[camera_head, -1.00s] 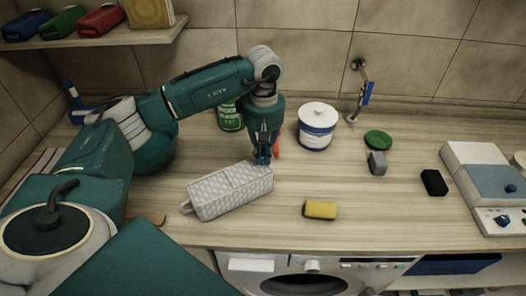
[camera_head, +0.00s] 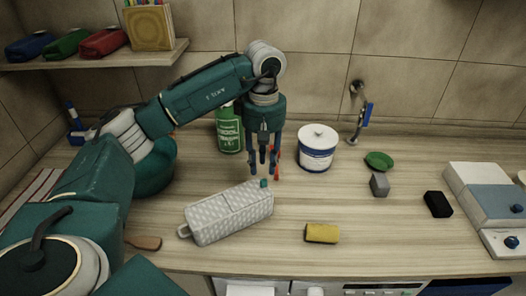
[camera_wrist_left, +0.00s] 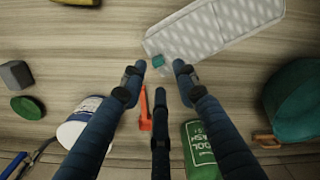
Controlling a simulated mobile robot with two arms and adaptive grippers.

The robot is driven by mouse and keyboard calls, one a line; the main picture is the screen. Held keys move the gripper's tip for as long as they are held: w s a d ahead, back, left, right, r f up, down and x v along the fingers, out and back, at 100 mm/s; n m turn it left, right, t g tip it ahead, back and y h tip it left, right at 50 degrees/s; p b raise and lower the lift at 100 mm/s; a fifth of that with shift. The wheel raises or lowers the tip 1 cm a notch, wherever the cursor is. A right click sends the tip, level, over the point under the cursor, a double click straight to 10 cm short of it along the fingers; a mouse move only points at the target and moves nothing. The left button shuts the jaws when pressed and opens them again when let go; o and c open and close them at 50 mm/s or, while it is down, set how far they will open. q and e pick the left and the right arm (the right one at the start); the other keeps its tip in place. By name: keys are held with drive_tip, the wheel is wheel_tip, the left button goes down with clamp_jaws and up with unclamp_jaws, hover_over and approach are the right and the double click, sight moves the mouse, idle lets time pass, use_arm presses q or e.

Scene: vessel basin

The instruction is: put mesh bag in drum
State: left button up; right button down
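A pale grey patterned bag, seemingly the mesh bag (camera_head: 228,215), lies on the counter, left of centre, with a loop at its left end. A small teal piece (camera_head: 264,183) sits at its right end. The bag also shows in the left wrist view (camera_wrist_left: 215,30), partly cut off. My left gripper (camera_head: 263,172) points down just behind the bag's right end. Its fingers (camera_wrist_left: 160,75) are spread and empty, apart from the bag. The drum is not visible; only the top of a white appliance front (camera_head: 330,288) shows below the counter. My right gripper is not in view.
A red-orange object (camera_head: 276,155) is close beside the left fingers. A green bottle (camera_head: 229,130) and a white-blue tub (camera_head: 317,148) stand behind. A yellow sponge (camera_head: 321,233), grey block (camera_head: 379,185), green dish (camera_head: 379,161) and black block (camera_head: 438,204) lie to the right.

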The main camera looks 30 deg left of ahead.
use_arm(q)
wheel_tip(320, 180, up, 7)
drive_tip(key=shift+f, duration=0.2)
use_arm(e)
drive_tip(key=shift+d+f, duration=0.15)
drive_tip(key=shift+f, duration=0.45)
